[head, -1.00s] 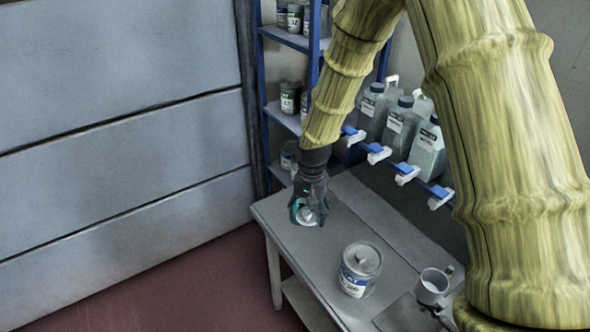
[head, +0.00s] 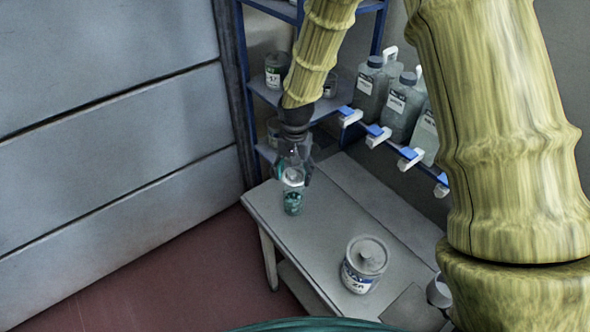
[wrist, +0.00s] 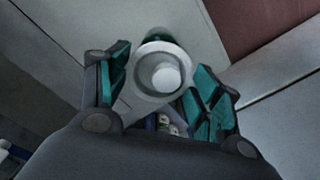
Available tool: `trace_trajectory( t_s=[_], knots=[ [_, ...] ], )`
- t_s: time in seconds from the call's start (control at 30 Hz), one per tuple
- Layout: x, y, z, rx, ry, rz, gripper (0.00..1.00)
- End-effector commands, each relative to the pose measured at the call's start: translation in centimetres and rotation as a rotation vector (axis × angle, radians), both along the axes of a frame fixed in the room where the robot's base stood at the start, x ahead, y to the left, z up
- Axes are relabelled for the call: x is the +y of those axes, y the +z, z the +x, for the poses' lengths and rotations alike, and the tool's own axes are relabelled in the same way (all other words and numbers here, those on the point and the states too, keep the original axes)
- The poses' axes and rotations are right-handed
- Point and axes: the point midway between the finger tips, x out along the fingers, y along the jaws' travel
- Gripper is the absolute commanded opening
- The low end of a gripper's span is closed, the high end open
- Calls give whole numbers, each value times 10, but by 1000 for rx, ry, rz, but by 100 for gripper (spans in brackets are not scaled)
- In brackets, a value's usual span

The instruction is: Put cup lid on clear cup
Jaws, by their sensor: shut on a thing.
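My gripper (head: 292,170) is above the far left part of the table, with its fingers around the white cup lid (head: 293,175). In the wrist view the lid (wrist: 158,75), a pale ring with a round raised middle, sits between the teal fingertips. A clear cup with a green mark (head: 293,201) shows upright directly below the lid. Its green also shows just beyond the lid in the wrist view (wrist: 158,38). I cannot tell whether lid and cup touch, or whether the cup rests on the table.
A mug (head: 439,291) is partly hidden by my arm. A blue shelf rack (head: 262,92) with jars and large bottles (head: 404,108) stands behind. The table between cup and jar is clear.

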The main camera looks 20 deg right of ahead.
Motion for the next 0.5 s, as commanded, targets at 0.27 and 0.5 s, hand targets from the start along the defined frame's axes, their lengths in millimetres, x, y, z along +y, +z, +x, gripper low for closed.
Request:
trace_trajectory(
  t_s=[0.27, 0.5],
  knots=[
    [-1, -24, -1, 1, -2, 1, 54],
    [-2, -40, -1, 1, -4, 1, 54]
  ],
)
